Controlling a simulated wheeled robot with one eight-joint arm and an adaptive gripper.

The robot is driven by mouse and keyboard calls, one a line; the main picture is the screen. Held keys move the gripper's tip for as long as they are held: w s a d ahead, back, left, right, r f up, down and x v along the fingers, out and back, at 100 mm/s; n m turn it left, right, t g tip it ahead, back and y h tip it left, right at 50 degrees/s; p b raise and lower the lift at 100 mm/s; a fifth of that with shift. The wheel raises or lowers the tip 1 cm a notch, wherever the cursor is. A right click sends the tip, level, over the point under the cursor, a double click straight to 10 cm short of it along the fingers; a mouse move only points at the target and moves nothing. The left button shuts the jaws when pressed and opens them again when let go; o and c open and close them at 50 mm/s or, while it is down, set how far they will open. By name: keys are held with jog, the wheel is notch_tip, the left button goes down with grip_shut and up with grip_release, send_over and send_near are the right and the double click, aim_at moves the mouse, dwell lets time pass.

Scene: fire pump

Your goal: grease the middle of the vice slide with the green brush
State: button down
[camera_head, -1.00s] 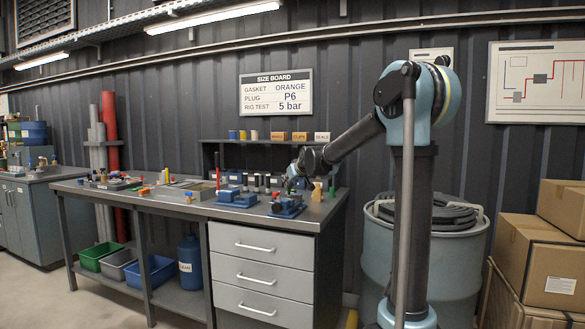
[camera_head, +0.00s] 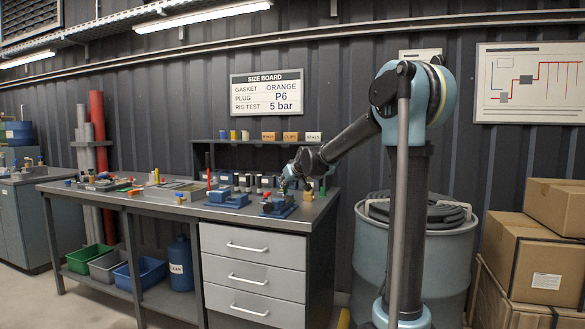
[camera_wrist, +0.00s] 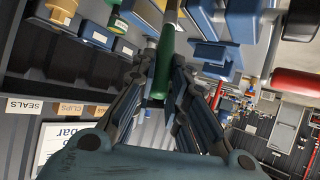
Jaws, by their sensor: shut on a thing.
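My gripper (camera_wrist: 160,95) is shut on the green brush (camera_wrist: 163,62), whose green handle lies between the two fingers in the wrist view. The brush's tip runs toward the top edge and is not clear. In the head view my gripper (camera_head: 286,184) is over the right end of the bench, just above and slightly right of a blue vice (camera_head: 280,208). A blue block-shaped body (camera_wrist: 216,54), which may be part of the vice, is right of the brush in the wrist view. I cannot make out the slide or whether the bristles touch it.
Another blue fixture (camera_head: 226,199) stands left of the vice. A low shelf (camera_head: 240,143) with labelled boxes backs the bench (camera_head: 165,207). A grey drum (camera_head: 392,256) and cardboard boxes (camera_head: 520,255) stand at the right. Bins sit under the bench.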

jog(key=shift+s+d, duration=0.15)
jog(key=shift+d, duration=0.2)
jog(key=shift+d+r, duration=0.2)
jog(key=shift+a+r, duration=0.1)
jog(key=shift+r, duration=3.65)
jog(key=shift+s+f, duration=0.1)
jog(key=shift+f, duration=0.35)
